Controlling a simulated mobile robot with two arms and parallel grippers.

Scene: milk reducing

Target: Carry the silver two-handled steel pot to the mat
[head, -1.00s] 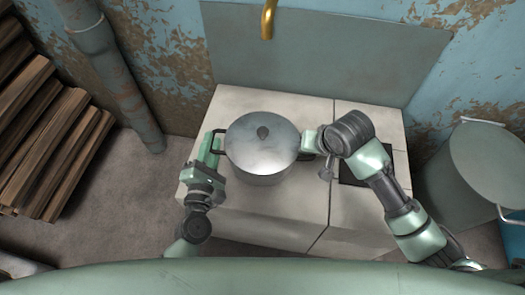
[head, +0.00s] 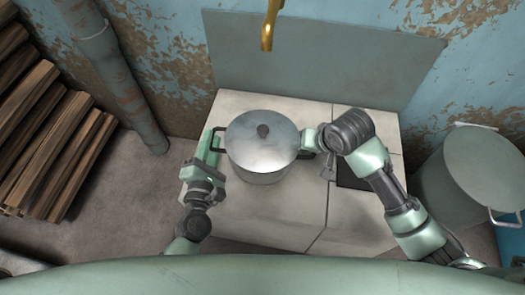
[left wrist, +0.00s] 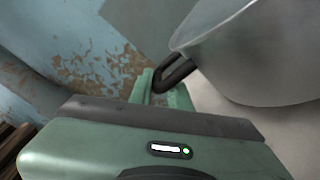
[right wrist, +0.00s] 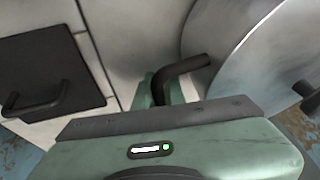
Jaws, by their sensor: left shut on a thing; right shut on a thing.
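The silver steel pot (head: 262,152), with a lid and dark knob, is upright over the pale tiled top. My left gripper (head: 212,146) is shut on its left handle; the left wrist view shows the dark handle (left wrist: 176,75) between the fingers. My right gripper (head: 308,147) is shut on the right handle, and the right wrist view shows that dark handle (right wrist: 180,75) in its fingers. The pot's underside is hidden, so I cannot tell its height above the tiles. I cannot make out a mat.
The tiled block (head: 250,225) has a black panel with a handle (right wrist: 45,85). A brass tap (head: 269,25) hangs behind. A large grey-green lidded container (head: 482,170) stands at right. Stacked wood (head: 50,150) and a pipe (head: 115,75) are at left, with bare floor between.

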